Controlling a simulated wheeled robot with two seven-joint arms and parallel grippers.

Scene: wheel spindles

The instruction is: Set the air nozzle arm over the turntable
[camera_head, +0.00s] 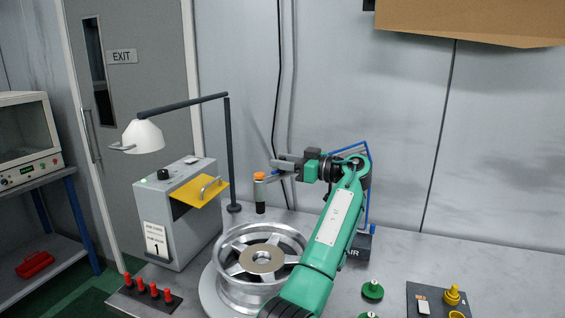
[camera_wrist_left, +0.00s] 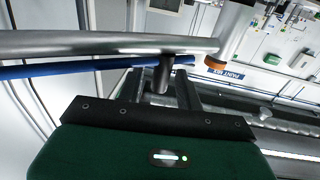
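The silver wheel (camera_head: 291,240) lies flat on the round turntable (camera_head: 211,299), left of my green left arm. The air nozzle arm's blue stand (camera_head: 368,190) rises behind my arm from a base marked AIR (camera_head: 359,246). Its silver tube (camera_wrist_left: 90,43) and blue hose (camera_wrist_left: 60,70) cross the left wrist view. An orange-capped nozzle (camera_head: 260,177) is at its left end, behind the wheel, not above its centre. My left gripper (camera_head: 277,168) is at the tube; a short peg (camera_wrist_left: 165,74) stands between its fingers, with gaps visible. My right gripper is not in view.
A grey machine with a yellow flap (camera_head: 205,190) and a lamp (camera_head: 143,136) stand left of the wheel. Red pegs (camera_head: 154,290) sit at the front left. Green knobs (camera_head: 372,289) and a dark plate with yellow parts (camera_head: 425,290) lie at the right. The back right tabletop is clear.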

